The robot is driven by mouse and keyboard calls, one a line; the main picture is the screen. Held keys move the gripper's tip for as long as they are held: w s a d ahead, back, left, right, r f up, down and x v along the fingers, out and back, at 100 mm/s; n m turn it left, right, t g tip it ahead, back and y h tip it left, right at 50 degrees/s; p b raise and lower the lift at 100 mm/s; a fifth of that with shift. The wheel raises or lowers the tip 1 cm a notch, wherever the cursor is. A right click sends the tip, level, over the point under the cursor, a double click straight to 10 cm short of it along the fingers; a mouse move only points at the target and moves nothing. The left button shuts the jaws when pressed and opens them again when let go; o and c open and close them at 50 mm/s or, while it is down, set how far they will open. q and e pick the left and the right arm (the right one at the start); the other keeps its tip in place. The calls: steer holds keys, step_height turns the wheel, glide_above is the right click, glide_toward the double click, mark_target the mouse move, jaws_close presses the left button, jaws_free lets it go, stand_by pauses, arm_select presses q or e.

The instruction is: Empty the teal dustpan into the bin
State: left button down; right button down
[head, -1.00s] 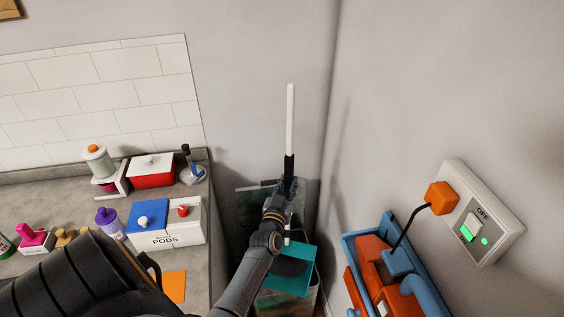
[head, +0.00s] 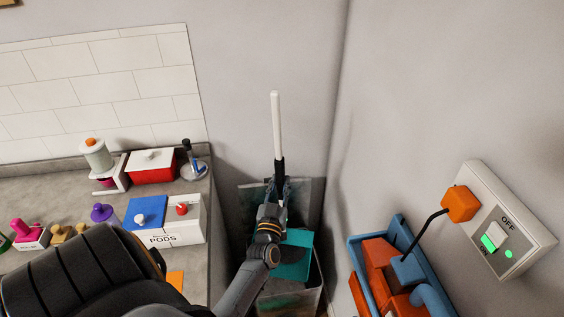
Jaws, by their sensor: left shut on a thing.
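The teal dustpan (head: 296,254) has a long upright handle, white above (head: 276,125) and black lower down. My left gripper (head: 277,190) is shut on the handle near the bottom of its black part. The pan is over the open top of the bin (head: 292,303), in the corner beside the counter. My forearm covers the pan's left part. A dark patch shows on the pan; I cannot tell whether it is dirt or shadow. The bin's inside is mostly hidden by the pan and arm. My right gripper is not in view.
The counter (head: 60,196) on the left holds a pods box (head: 178,226), a red box (head: 151,174) and several small items. On the right are a blue holder with orange parts (head: 400,268) and a wall switch with an orange plug (head: 458,204). Walls close in behind the bin.

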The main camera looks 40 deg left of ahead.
arm_select(q)
steer(key=s+d+f+t+y+b, duration=0.1)
steer(key=s+d+f+t+b, duration=0.1)
steer(key=s+d+b, duration=0.3)
steer(key=s+d+f+t+y+b, duration=0.1)
steer(key=s+d+t+y+b, duration=0.1)
steer(key=s+d+b, duration=0.4)
steer(key=shift+s+d+f+t+b, duration=0.2)
steer(key=shift+s+f+t+b, duration=0.35)
steer(key=shift+s+b, duration=2.2)
steer(key=shift+s+r+p, duration=0.15)
steer(key=shift+s+p, duration=0.9)
steer(key=shift+p, duration=0.05)
